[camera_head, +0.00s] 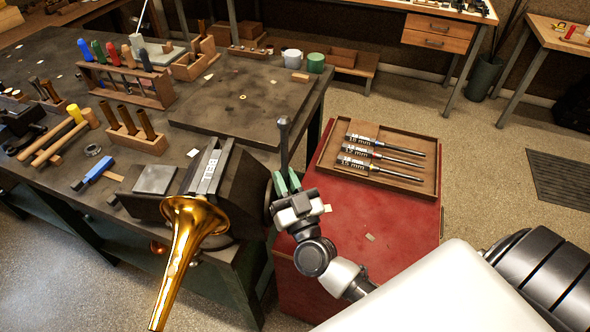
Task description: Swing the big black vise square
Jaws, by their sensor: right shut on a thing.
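The big black vise (242,188) sits at the front right corner of the dark workbench, turned at an angle to the bench edge. Its pale jaw faces (209,170) stand upright, with a brass horn (188,232) in front of them, bell up and tube pointing down towards the viewer. I cannot tell whether the jaws hold the horn. A dark handle bar (283,136) with a round knob stands nearly upright at the vise's right side. My right gripper (286,180), with green fingertips, is shut on the lower part of this bar. My left gripper is not in view.
A red cabinet (390,236) right of the vise carries a wooden tray (362,127) of several labelled tools. A blue hammer (96,172), a wooden mallet (66,138) and tool racks (133,140) lie left on the bench. The bench behind the vise is mostly clear.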

